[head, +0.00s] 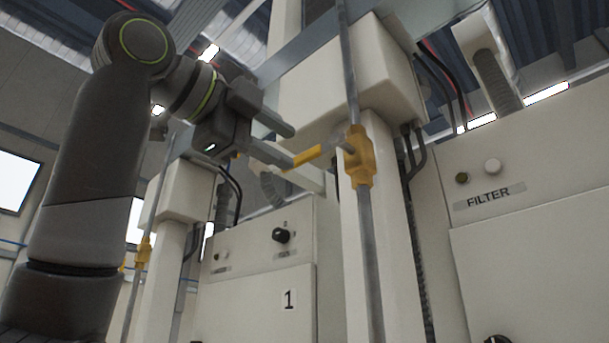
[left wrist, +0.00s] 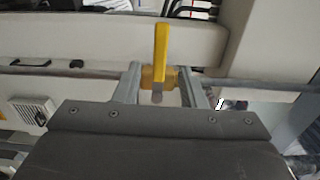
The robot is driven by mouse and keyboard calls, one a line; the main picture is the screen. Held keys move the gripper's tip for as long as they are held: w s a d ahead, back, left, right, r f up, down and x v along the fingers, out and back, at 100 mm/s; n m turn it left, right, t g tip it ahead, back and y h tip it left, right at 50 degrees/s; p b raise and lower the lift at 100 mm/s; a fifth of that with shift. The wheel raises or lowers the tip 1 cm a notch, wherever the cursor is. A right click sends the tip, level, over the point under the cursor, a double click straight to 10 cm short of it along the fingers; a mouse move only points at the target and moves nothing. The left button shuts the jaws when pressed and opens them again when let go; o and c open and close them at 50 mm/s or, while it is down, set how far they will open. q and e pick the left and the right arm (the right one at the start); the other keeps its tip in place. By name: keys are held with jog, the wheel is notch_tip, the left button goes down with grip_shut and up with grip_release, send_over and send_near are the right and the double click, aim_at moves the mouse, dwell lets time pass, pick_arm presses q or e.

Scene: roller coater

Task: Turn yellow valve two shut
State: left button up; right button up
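A yellow valve body (head: 358,157) sits on a grey vertical pipe in the head view. Its yellow lever handle (head: 308,156) sticks out to the left, roughly across the pipe. My left gripper (head: 291,146) is open beside the handle, one finger above it and the other close to its outer end. In the left wrist view the handle (left wrist: 160,52) points up the picture from the valve body (left wrist: 150,76), between the two spread fingers of my left gripper (left wrist: 159,76). Contact cannot be told. My right gripper is not in view.
Another yellow valve (head: 143,250) is on a pipe at the left. A cabinet marked 1 (head: 250,290) stands below, with a black knob (head: 281,236). A cabinet marked FILTER (head: 530,215) is at the right. A cream post (head: 385,230) stands just behind the pipe.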

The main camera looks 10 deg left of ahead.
pick_arm(q)
jog(key=b+v, duration=0.2)
jog(key=v, duration=0.8)
jog(key=shift+b, duration=0.3)
